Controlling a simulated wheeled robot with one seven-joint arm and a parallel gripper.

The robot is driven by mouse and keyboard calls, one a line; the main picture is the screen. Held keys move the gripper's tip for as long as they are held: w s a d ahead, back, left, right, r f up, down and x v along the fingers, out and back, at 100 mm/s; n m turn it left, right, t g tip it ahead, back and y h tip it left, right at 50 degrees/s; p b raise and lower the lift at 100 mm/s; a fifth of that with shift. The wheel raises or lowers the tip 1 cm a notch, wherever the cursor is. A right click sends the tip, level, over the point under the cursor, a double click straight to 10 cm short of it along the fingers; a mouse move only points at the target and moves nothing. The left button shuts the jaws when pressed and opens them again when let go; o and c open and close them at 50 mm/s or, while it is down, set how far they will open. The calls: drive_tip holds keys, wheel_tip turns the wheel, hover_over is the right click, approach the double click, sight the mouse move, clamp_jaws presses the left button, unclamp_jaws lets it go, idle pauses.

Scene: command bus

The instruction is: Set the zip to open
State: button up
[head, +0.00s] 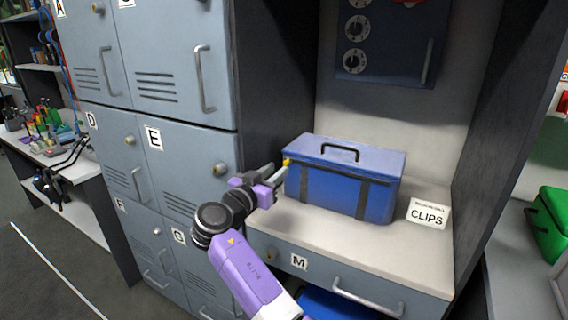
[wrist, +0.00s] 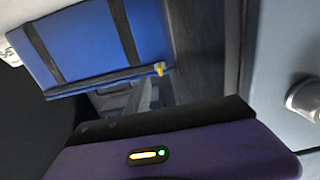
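The blue bag (head: 331,188) stands on the pale shelf with its lid down, a black handle on top and dark straps down its front. The zip's small yellow pull (head: 287,161) is at the left end of the lid's edge. The bag also shows in the wrist view (wrist: 90,42), tilted, with the yellow pull (wrist: 159,69) at its corner. My gripper (head: 279,173) is just left of and slightly below the pull. Its two fingers look apart, pointing toward the bag's left end, with nothing seen between them. Any contact with the pull cannot be made out.
A white CLIPS sign (head: 428,214) stands right of the bag. Drawer M (head: 330,277) is under the shelf. Grey lockers (head: 178,150) with knobs and handles stand close on the left. A dark blue panel with dials (head: 388,45) hangs behind.

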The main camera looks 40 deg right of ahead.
sight(286, 162)
drive_tip(key=x, duration=0.4)
drive_tip(key=shift+w+d, duration=0.1)
drive_tip(key=shift+d, duration=0.1)
clamp_jaws()
idle(1.3)
